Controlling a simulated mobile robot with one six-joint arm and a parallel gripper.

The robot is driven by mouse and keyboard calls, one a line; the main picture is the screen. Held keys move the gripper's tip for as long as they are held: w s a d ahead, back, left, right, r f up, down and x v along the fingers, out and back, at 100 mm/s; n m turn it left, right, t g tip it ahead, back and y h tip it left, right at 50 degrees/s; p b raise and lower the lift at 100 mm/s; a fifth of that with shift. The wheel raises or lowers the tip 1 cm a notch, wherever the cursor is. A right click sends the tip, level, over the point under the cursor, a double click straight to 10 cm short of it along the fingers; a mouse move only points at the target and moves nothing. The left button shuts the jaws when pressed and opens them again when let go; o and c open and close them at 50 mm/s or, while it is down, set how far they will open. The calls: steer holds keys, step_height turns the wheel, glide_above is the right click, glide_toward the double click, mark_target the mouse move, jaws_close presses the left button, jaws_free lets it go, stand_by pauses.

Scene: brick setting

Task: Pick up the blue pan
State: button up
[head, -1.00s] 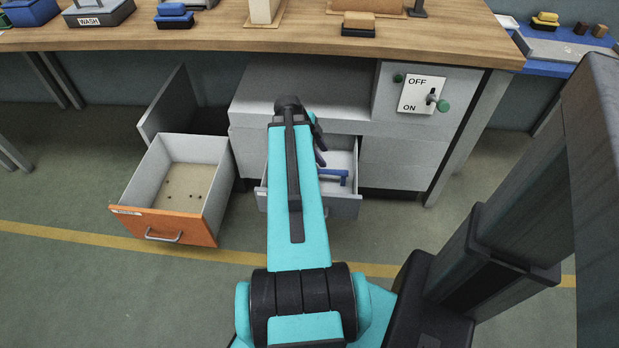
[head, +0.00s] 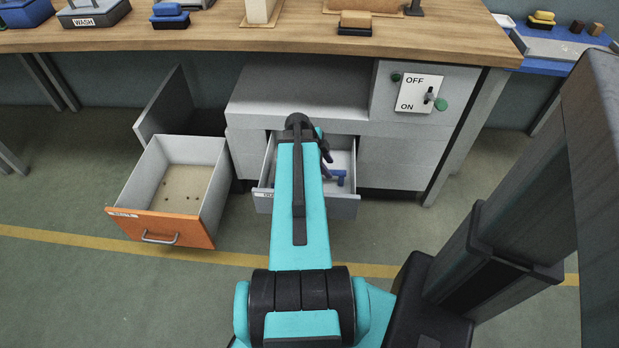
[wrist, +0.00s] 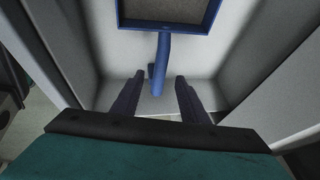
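The blue pan (wrist: 164,26) lies in the open grey drawer (head: 347,208). In the wrist view its square blue rim and darker inside show at the top, cut off by the frame, and its blue handle points down toward me. In the head view only a small blue part (head: 340,177) of it shows, and my arm hides the rest. My gripper (wrist: 159,77) is open, with one dark finger on each side of the handle in the picture. I cannot tell whether the fingers are level with the handle or above it. In the head view the gripper is mostly hidden behind my arm.
An orange-fronted drawer (head: 160,228) stands open to the left, its bottom bare apart from small dark spots. A grey panel (head: 165,103) stands behind it. The wooden worktop (head: 220,40) overhangs the drawers. A switch panel (head: 418,92) is at right. The drawer walls (wrist: 260,55) flank my gripper closely.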

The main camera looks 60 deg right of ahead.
mark_target(332, 171)
steer(key=shift+f, duration=0.15)
steer(key=shift+b+x, duration=0.35)
steer(key=shift+x, duration=2.2)
steer(key=shift+s, duration=0.15)
jaws_close()
